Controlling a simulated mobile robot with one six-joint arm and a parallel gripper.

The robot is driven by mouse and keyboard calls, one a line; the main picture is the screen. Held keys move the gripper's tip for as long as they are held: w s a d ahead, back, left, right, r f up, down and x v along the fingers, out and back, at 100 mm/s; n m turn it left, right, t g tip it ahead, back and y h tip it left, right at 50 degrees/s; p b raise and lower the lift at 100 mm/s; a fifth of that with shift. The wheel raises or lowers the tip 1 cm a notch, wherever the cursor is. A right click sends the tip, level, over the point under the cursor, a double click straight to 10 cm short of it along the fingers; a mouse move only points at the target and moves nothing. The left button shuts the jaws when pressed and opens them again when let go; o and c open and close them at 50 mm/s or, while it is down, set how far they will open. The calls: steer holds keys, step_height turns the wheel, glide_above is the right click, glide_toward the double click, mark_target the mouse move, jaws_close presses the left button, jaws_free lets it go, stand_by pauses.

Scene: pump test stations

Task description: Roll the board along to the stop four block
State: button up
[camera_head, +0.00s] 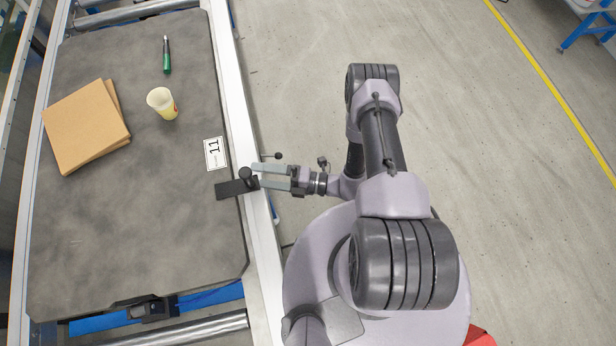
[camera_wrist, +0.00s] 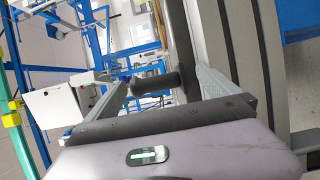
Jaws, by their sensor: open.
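The board (camera_head: 130,220) is a large dark grey panel lying on a roller conveyor at the left of the head view, with a white label reading 11 (camera_head: 215,153) near its right edge. A black handle (camera_head: 246,174) with a knob stands on a flat black plate at that edge. My gripper (camera_head: 258,176) is open at the handle, its fingers reaching over the conveyor's side rail. In the wrist view the handle (camera_wrist: 155,85) shows between the two grey fingers; I cannot tell whether they touch it. No block marked stop four can be made out.
On the board lie brown cardboard sheets (camera_head: 85,128), a pale yellow cup (camera_head: 162,103) and a green-handled tool (camera_head: 167,56). A black fitting on a blue crossbar (camera_head: 100,323) and bare rollers (camera_head: 185,331) lie just beyond its near end. Open floor (camera_head: 480,170) lies to the right.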

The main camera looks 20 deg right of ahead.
steer(key=p+v, duration=0.2)
steer(key=v, duration=1.4)
steer(key=w+r+n+g+h, duration=0.2)
steer(key=r+n+g, duration=0.1)
steer(key=r+n, duration=0.4)
steer(key=w+d+r+n+g+h, duration=0.1)
steer(key=r+n+g+h, duration=0.15)
steer(key=r+n, duration=0.45)
steer(key=w+r+n+g+h, duration=0.15)
steer(key=r+n+g, duration=0.3)
steer(key=r, duration=0.45)
steer(key=s+a+r+n+t+h, duration=0.3)
steer(key=s+r+n+h, duration=0.1)
steer(key=r+n, duration=0.5)
steer(key=s+a+r+n+t+h, duration=0.3)
steer(key=s+r+n+t, duration=0.1)
steer(key=r+n, duration=0.6)
steer(key=shift+s+a+r+h, duration=0.2)
steer(key=shift+a+r+h, duration=0.2)
steer(key=shift+r, duration=0.45)
